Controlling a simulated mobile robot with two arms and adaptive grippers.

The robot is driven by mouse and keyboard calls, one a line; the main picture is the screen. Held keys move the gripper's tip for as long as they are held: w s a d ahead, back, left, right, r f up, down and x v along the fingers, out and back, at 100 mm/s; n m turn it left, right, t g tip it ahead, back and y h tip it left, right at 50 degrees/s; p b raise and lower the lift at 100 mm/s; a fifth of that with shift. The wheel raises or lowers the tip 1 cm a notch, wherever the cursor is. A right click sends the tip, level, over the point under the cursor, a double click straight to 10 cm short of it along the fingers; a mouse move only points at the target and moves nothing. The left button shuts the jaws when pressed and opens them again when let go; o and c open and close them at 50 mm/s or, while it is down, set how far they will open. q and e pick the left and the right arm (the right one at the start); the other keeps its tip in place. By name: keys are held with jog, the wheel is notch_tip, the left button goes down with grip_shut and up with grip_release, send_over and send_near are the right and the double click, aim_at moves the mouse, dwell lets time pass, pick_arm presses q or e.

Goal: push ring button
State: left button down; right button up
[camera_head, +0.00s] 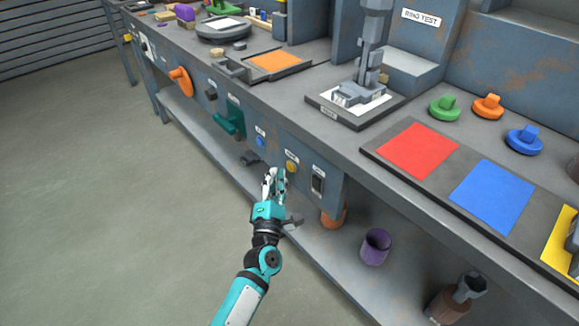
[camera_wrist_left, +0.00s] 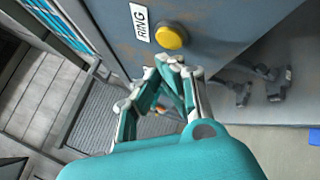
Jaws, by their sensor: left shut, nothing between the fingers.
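The ring button is a round yellow button (camera_wrist_left: 171,36) on the bench's blue-grey front panel, beside a white label reading "RING" (camera_wrist_left: 140,22). The yellow button (camera_head: 292,166) also shows in the head view, just beyond my gripper's tips. My left gripper (camera_head: 274,174) is teal and white, shut and empty, in front of the panel. In the left wrist view its fingertips (camera_wrist_left: 172,62) are close to the button, a little below it in the picture. I cannot tell whether they touch the panel. My right gripper is not in view.
A blue button (camera_head: 261,141) and a dark switch (camera_head: 318,184) flank the yellow one. A green handle (camera_head: 232,120) sticks out farther left. A purple cup (camera_head: 375,247) stands on the lower shelf. The floor (camera_head: 110,220) to the left is clear.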

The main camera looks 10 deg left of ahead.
pick_arm(q)
jog(key=shift+s+a+p, duration=0.25)
jog(key=shift+s+a, duration=0.5)
jog(key=shift+s, duration=0.2)
jog(key=shift+s+a+p, duration=0.25)
jog(key=shift+s+a, duration=0.45)
jog(key=shift+s, duration=0.25)
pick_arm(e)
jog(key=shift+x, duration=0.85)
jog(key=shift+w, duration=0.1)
